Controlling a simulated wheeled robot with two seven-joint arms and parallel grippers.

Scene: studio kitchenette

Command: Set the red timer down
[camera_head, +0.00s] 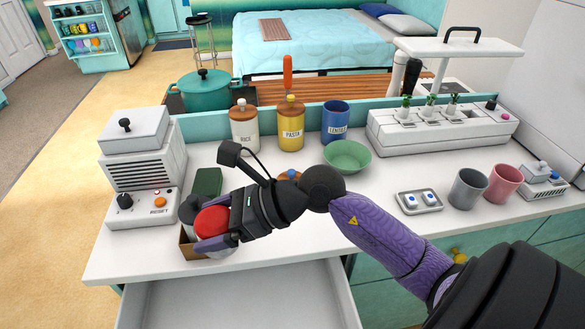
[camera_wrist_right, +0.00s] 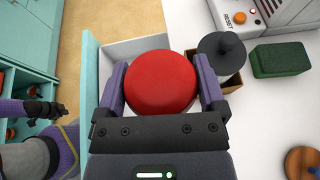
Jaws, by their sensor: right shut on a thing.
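The red timer (camera_head: 212,221) has a round red top, with a pale part below it in the head view. My right gripper (camera_head: 207,227) is shut on it, with one purple finger on each side. In the right wrist view the timer (camera_wrist_right: 160,82) sits between the fingers of the right gripper (camera_wrist_right: 161,88). It is near the counter's front edge by the open drawer (camera_wrist_right: 135,46); its underside and any contact below are hidden. My left gripper (camera_wrist_right: 46,107) shows small at the left of the wrist view, its jaws unclear.
A small brown box (camera_wrist_right: 233,82) with a dark round-topped object (camera_wrist_right: 221,50) stands beside the timer. A dark green block (camera_head: 207,182) and a grey device with a RESET button (camera_head: 143,208) are close by.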

